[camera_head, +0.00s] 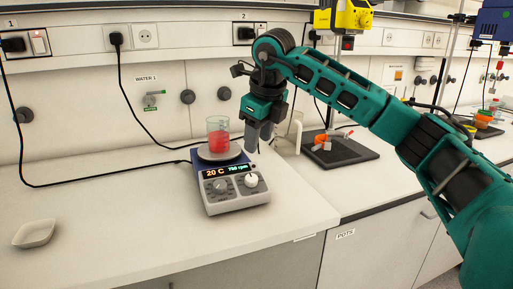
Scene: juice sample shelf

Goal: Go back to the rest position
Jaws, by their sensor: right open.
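My right arm comes in from the right, and its gripper (258,137) points down just right of a glass beaker (218,138) with red liquid. The jaws are open, and no object shows between them. The beaker stands upright on the round plate of a hotplate stirrer (236,190), whose display reads 20 C and 750 rpm. The gripper looks apart from the beaker, though the depth gap is hard to judge. My left gripper is not in view.
A white dish (34,233) lies at the left of the white bench (120,225). A clear pitcher (289,133) stands behind my right gripper. A dark tray (340,150) with small items lies to the right. Cables hang along the wall. The bench's front left is clear.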

